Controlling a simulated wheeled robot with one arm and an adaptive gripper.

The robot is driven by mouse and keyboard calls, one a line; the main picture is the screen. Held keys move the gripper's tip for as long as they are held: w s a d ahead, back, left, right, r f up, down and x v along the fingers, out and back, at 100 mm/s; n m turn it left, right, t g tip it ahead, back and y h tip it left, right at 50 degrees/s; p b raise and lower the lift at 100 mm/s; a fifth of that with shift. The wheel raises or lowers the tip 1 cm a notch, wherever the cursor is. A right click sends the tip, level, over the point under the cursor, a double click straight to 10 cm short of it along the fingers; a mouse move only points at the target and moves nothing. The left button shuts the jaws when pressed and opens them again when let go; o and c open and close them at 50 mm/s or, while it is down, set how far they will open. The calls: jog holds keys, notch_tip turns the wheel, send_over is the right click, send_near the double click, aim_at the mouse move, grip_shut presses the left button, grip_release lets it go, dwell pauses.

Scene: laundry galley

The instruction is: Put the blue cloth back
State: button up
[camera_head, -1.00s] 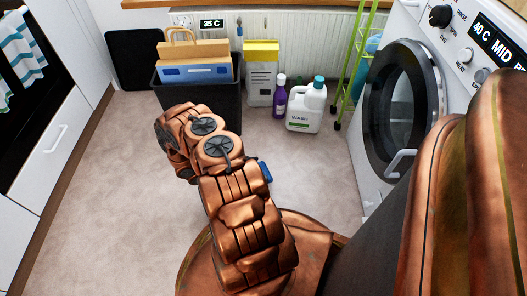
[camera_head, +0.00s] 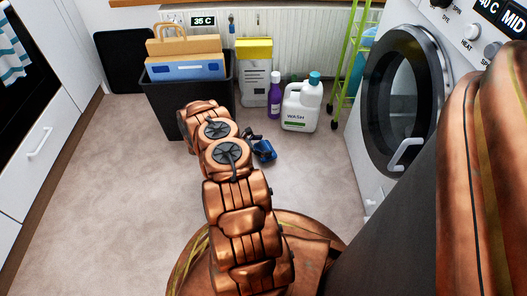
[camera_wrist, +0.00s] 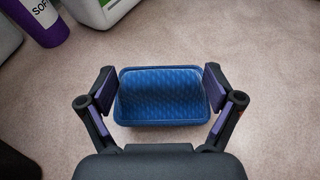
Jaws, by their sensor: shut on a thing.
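The blue cloth (camera_wrist: 162,95) shows in the wrist view as a flat, rounded rectangle with a textured face. My gripper (camera_wrist: 160,92) is shut on it, with one finger against its left edge and the other against its right edge. In the head view a small part of the blue cloth (camera_head: 264,150) shows just right of my arm, above the floor. My arm hides most of the gripper and the rest of the cloth there. How high the cloth is above the floor I cannot tell.
A dark bin (camera_head: 161,101) with cardboard stands at the back left. A grey box with a yellow top (camera_head: 255,78), a purple bottle (camera_head: 274,97) and a white wash jug (camera_head: 300,106) stand beside it. A washing machine (camera_head: 408,100) is right. Floor (camera_head: 110,190) at left is clear.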

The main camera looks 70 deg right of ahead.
notch_tip(320, 180, down, 3)
jog(key=shift+r+b, duration=0.1)
jog(key=shift+b, duration=0.6)
jog(key=o, duration=0.8)
jog(key=shift+o, duration=0.2)
jog(key=shift+r, duration=0.1)
